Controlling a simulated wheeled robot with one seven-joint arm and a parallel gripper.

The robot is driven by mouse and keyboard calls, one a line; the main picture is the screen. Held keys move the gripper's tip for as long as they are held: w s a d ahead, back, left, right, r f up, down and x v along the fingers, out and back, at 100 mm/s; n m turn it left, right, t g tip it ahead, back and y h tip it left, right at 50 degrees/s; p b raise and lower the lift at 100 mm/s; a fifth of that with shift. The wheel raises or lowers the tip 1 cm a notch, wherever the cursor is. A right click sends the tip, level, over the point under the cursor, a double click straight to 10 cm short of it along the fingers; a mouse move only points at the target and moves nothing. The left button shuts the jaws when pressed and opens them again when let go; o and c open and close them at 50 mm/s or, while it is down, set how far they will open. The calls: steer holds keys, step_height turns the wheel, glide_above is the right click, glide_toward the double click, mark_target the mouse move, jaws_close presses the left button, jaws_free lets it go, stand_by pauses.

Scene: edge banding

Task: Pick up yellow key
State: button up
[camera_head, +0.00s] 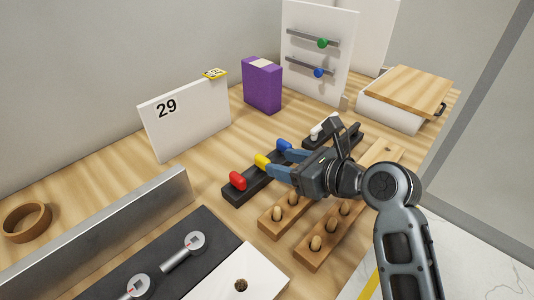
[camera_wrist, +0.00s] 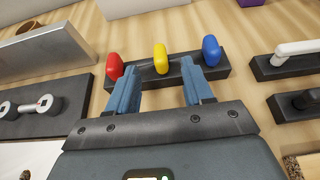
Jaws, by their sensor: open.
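The yellow key (camera_head: 262,160) stands upright in the middle of a black holder (camera_head: 238,195), between a red key (camera_head: 238,181) and a blue key (camera_head: 284,146). In the wrist view the yellow key (camera_wrist: 161,58) shows just past and between my fingertips, with the red key (camera_wrist: 115,66) on the left and the blue key (camera_wrist: 211,50) on the right. My gripper (camera_wrist: 160,75) is open and empty, its two blue fingers spread in front of the holder. In the head view my gripper (camera_head: 281,162) reaches in from the right at about key height. I cannot tell whether a finger touches the holder.
Wooden blocks with pegs (camera_head: 310,255) lie in front of the holder, under my arm. A black fixture with a white handle (camera_head: 325,125) is behind my gripper. A panel marked 29 (camera_head: 185,118) and a purple box (camera_head: 262,85) stand behind. A metal fence (camera_head: 110,235) is at left.

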mark_target(265, 159)
steer(key=x, duration=0.7)
jaws_close()
stand_by(0.4)
